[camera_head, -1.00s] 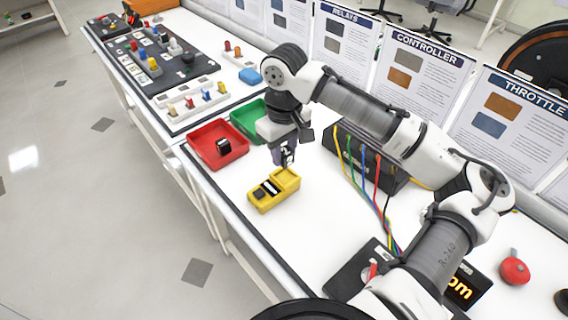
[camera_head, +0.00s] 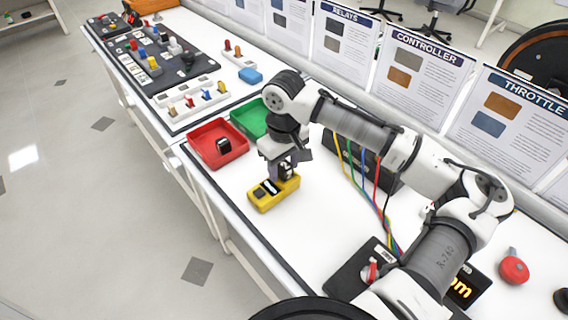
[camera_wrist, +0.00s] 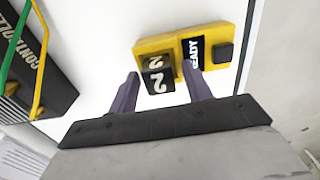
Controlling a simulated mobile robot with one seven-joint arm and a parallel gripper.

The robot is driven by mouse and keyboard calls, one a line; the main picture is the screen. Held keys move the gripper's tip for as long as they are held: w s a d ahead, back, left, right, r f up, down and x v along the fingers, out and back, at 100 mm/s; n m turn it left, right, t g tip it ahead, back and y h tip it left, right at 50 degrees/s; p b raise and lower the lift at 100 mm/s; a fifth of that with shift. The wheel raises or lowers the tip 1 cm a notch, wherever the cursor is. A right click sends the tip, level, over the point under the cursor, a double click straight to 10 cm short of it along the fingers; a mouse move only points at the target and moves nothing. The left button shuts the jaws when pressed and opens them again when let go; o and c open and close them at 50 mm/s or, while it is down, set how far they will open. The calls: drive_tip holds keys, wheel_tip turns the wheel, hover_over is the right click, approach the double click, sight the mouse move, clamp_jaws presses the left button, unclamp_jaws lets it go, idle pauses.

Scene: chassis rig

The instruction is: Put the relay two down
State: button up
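In the head view the tester (camera_head: 262,206) lies on the white table, with the relay (camera_head: 284,173) partly hidden by my gripper (camera_head: 286,172). In the wrist view my gripper (camera_wrist: 160,72) has one finger on either side of the relay, with narrow gaps showing, so it looks open around it. The relay's underside is hidden.
A red tray (camera_head: 240,151) with one dark block (camera_head: 223,145) and a green tray (camera_head: 243,120) stand beyond the tester. A black controller box (camera_head: 345,150) with coloured cables is at the right. White table is clear around the tester.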

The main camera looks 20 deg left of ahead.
sight(284, 164)
wheel_tip(284, 164, up, 12)
drive_tip(key=shift+r+b, duration=0.2)
drive_tip(key=shift+b, duration=0.2)
idle(0.3)
idle(2.0)
